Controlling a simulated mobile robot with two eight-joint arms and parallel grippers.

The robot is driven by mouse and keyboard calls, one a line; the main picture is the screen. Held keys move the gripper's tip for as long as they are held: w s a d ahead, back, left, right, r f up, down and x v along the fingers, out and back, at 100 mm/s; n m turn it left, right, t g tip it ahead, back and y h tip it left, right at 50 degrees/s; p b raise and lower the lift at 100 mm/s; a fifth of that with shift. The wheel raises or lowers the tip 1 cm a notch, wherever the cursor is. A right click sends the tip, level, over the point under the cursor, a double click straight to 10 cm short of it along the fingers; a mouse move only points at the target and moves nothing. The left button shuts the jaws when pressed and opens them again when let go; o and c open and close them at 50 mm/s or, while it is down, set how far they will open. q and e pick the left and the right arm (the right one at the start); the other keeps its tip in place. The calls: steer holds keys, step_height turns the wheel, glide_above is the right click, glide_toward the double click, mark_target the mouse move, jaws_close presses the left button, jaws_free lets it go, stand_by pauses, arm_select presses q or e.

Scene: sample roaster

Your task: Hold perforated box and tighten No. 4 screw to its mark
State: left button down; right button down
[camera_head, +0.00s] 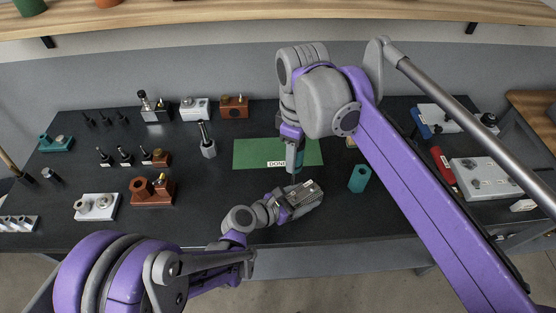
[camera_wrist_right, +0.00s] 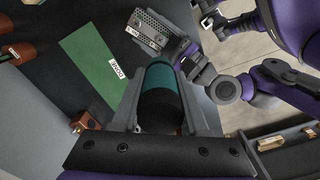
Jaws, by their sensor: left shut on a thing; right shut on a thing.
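The perforated box (camera_head: 309,191) is a grey metal box with rows of holes, at the front middle of the bench. It also shows at the top of the right wrist view (camera_wrist_right: 153,26), with a small white label. My left gripper (camera_head: 288,203) is shut on its left end in the head view. My right gripper (camera_head: 292,150) is above and behind the box, shut on a teal and black cylindrical tool (camera_wrist_right: 160,82). The tool points down, and its tip is hidden. I cannot make out the No. 4 screw or its mark.
A green mat (camera_head: 245,160) labelled DONE lies behind the box. A teal hollow cylinder (camera_head: 359,179) stands to the right. Brown and white fixture blocks (camera_head: 152,198) (camera_head: 97,207) stand on the left, with several small tools behind. A grey box (camera_head: 481,178) lies far right.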

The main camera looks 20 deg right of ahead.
mark_target(299, 168)
steer(key=shift+s+d+r+n, duration=0.35)
steer(key=shift+d+n, duration=0.05)
steer(key=shift+d, duration=0.05)
steer(key=shift+f, duration=2.4)
steer(key=shift+f, duration=1.1)
